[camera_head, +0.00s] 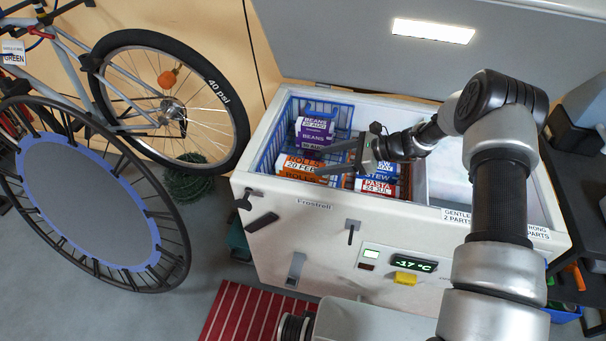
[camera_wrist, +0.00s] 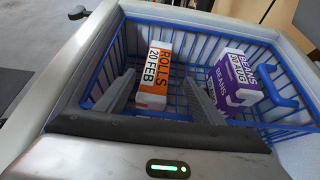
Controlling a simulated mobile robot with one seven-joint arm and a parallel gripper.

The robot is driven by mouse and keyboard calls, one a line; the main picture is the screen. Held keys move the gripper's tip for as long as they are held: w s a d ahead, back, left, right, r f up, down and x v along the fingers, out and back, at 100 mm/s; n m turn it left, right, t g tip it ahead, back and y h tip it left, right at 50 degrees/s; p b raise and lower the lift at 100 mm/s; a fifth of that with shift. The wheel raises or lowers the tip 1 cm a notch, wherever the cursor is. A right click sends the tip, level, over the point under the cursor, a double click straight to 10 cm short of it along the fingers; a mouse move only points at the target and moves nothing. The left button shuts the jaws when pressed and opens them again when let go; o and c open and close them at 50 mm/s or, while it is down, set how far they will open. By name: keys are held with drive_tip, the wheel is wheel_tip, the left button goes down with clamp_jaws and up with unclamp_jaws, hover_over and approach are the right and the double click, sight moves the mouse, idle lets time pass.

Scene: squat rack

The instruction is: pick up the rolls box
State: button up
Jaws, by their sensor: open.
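The rolls box is orange and white, labelled "ROLLS 20 FEB". It stands in the blue wire basket of the open chest freezer, near the basket's front left in the head view (camera_head: 299,167). In the wrist view the rolls box (camera_wrist: 156,75) shows between my two fingers. My gripper (camera_head: 320,160) is open, its fingers reaching left over the basket; it also shows in the wrist view (camera_wrist: 159,80). The fingers appear to be on either side of the box, with visible gaps. I cannot tell whether the tips are level with it.
Purple beans boxes (camera_head: 314,132) stand behind the rolls box; in the wrist view a beans box (camera_wrist: 235,78) is right of my right finger. The blue basket (camera_head: 263,150) has raised wire rims. A pasta box (camera_head: 379,187) lies right of the fingers. The freezer lid (camera_head: 350,50) is raised.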

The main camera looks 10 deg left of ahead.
sight(304, 164)
drive_tip(key=x, duration=0.5)
drive_tip(key=shift+s+a, duration=0.35)
clamp_jaws()
